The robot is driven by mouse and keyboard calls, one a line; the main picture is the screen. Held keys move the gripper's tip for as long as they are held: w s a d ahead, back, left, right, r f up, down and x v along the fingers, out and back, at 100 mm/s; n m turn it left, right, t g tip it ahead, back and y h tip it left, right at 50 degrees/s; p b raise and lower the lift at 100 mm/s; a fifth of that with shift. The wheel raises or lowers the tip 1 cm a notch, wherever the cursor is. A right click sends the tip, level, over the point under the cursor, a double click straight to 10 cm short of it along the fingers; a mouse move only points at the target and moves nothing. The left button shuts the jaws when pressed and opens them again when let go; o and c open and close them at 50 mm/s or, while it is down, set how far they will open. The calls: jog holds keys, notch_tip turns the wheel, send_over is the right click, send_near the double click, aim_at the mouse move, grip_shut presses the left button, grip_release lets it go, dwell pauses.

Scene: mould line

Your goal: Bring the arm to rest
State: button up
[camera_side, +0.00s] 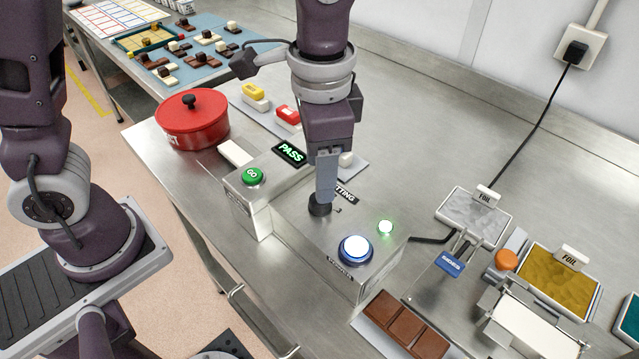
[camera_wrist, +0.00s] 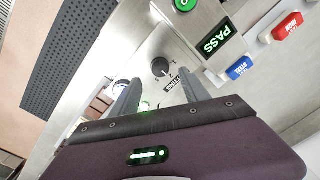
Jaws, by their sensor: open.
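My gripper (camera_side: 326,196) hangs pointing down over the steel control box (camera_side: 300,235). Its two fingers are apart, with nothing between them that I can see; they show in the wrist view (camera_wrist: 161,84). A black round knob (camera_side: 319,206) on the box top lies just beyond the fingertips. In the wrist view the knob (camera_wrist: 160,67) shows whole, ahead of the gap between the fingers. I cannot tell how far above it the tips are. The near finger hides part of a "...TTING" label (camera_side: 345,196).
A lit blue-white button (camera_side: 355,249) and green lamp (camera_side: 386,227) are on the box. A green GO button (camera_side: 253,176) and PASS display (camera_side: 290,152) stand left. A red pot (camera_side: 192,120), chocolate bar (camera_side: 405,328) and foil trays (camera_side: 472,217) surround it. Bare bench lies behind.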

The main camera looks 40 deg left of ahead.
jog(key=shift+r, duration=0.65)
jog(key=shift+s+a+r, duration=0.1)
jog(key=s+a+r+n+t, duration=0.2)
jog(key=s+a+r+n, duration=0.1)
jog(key=s+a, duration=0.3)
jog(key=s+a+r+n+t, duration=0.3)
jog(key=s+a, duration=0.4)
jog(key=shift+s+r+n, duration=0.15)
jog(key=shift+r+n, duration=0.15)
jog(key=shift+n, duration=0.1)
